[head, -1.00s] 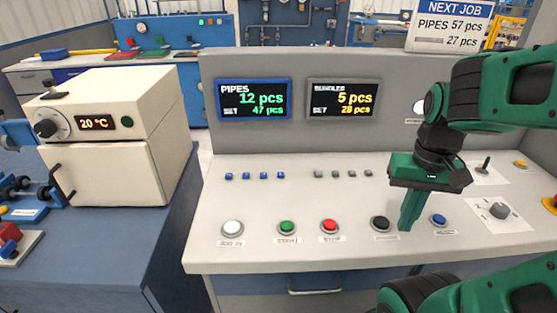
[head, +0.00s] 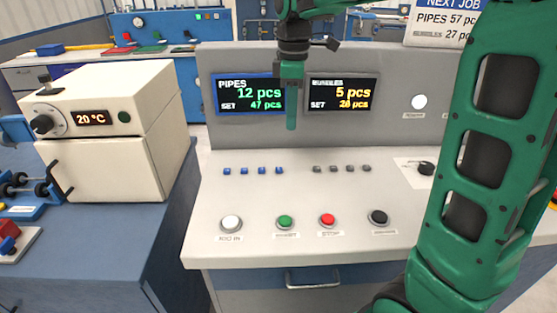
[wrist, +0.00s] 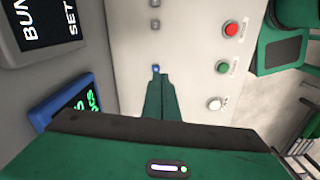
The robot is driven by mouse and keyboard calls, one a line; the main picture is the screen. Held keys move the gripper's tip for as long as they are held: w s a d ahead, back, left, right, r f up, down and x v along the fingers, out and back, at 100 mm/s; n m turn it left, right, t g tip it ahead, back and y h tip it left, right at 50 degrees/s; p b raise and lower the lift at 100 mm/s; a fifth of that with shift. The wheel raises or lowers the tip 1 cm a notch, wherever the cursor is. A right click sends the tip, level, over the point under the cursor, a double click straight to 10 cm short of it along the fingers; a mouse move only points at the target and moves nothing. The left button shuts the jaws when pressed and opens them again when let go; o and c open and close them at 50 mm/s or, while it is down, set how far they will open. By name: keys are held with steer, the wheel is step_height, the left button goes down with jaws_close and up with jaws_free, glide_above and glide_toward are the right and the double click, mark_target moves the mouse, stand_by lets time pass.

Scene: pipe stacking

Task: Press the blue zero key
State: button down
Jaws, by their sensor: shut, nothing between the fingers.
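A row of several small blue keys (head: 262,170) sits on the sloping panel below the blue-framed PIPES display (head: 250,95), which reads 12 pcs, SET 47. No markings on them can be read, so I cannot tell which, if any, is the zero key. My gripper (head: 291,126) is shut and empty, pointing down above the panel, near the right end of the blue row. In the wrist view one blue key (wrist: 156,68) shows just beyond the fingertips (wrist: 159,77); touch does not show. The round blue button at the right is hidden behind my arm.
Small grey keys (head: 341,168) lie right of the blue ones, under the BUNDLES display (head: 342,95). White (head: 231,223), green (head: 285,222), red (head: 327,220) and black (head: 378,217) round buttons line the front. A cream oven (head: 115,130) stands left.

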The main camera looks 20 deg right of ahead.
mark_target(280, 169)
steer(key=shift+w+a+r+n, duration=0.1)
steer(key=shift+w+a+n, duration=0.35)
steer(key=shift+a, duration=0.15)
steer(key=shift+w+a+r+n, duration=0.1)
steer(key=shift+w+a+n, duration=0.3)
steer(key=shift+a, duration=0.2)
step_height(280, 169, down, 14)
steer(key=shift+f, duration=0.1)
